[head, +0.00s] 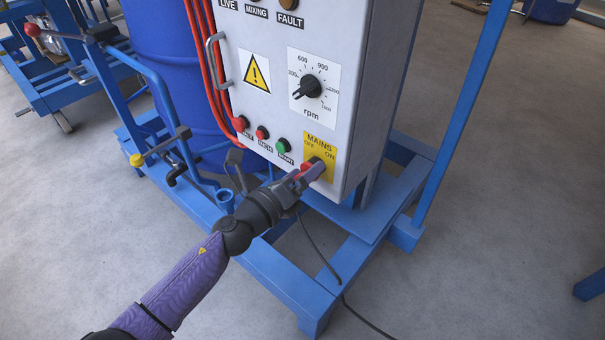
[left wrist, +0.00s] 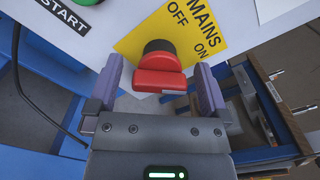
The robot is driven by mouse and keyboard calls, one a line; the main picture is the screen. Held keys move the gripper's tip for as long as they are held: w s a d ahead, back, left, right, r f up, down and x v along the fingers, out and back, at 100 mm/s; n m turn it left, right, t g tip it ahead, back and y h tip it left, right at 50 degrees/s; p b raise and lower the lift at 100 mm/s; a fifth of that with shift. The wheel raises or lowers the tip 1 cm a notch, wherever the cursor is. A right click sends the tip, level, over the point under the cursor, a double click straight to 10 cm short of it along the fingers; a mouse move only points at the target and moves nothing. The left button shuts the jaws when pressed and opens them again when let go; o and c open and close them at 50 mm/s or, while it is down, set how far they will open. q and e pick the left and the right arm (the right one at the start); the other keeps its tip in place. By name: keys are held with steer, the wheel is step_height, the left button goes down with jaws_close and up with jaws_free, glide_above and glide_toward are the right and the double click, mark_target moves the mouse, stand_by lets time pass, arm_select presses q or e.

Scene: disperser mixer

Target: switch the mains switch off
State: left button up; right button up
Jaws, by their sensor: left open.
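The mains switch is a red handle on a black round base (left wrist: 160,72), set on a yellow plate (head: 320,150) marked MAINS, OFF and ON at the lower right of the cabinet front. My left gripper (head: 302,176) is at the switch. In the left wrist view its open fingers (left wrist: 157,75) stand on either side of the red handle, with gaps at both sides. The handle's broad bar lies across the picture there, with a pale mark near its right end. In the head view the gripper partly hides the switch. My right gripper is not in view.
The grey cabinet (head: 290,50) also carries a speed knob (head: 308,87), a green START button (head: 283,146), red buttons and a metal handle (head: 217,60). A blue frame (head: 375,215) stands below and right. A dark cable (head: 318,248) hangs beneath.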

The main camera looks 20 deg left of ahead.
arm_select(q)
steer(key=shift+c, duration=1.4)
steer(key=c, duration=0.9)
